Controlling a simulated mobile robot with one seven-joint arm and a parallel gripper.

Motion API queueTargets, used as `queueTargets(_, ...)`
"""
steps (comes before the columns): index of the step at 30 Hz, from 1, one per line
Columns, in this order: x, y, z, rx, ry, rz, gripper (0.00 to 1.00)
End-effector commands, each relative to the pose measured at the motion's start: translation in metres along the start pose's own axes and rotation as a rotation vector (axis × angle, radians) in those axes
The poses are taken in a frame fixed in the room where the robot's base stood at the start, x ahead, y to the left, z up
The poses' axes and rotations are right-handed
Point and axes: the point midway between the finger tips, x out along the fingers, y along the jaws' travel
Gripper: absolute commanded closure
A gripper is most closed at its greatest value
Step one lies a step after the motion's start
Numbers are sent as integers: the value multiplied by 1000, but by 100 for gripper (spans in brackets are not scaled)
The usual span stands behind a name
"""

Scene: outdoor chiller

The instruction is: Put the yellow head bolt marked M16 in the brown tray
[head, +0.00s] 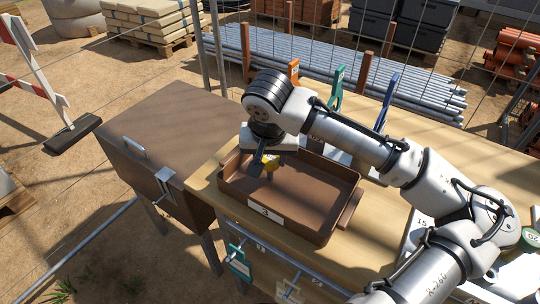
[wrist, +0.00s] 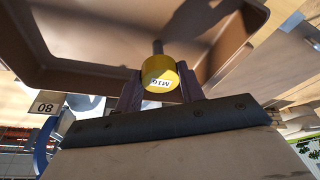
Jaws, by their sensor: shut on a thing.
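The yellow head bolt (wrist: 160,76) shows in the wrist view with M16 printed on its head and its shank pointing toward the tray. My gripper (wrist: 160,90) is shut on it, with a dark finger on each side of the yellow head. In the head view the yellow head (head: 271,163) shows below my gripper (head: 268,162), over the left back part of the brown tray (head: 325,222). The brown tray also fills the top of the wrist view (wrist: 90,78). The bolt appears held above the tray floor; the exact gap is hard to tell. The visible tray floor is empty.
The tray sits on a wooden table (head: 420,240) and has a label reading 3. A brown box (head: 165,125) stands left of the table. Orange (head: 293,72), green (head: 336,90) and blue (head: 386,100) clamps stand behind the tray. A wire fence runs behind the table.

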Motion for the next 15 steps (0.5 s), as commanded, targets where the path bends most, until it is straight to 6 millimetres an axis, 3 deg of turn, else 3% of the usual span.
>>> queueTargets(1,2,0,1,0,0,-1,60)
queueTargets(6,1,0,0,-1,0,0,40)
queueTargets(15,-2,0,-1,0,1,0,40)
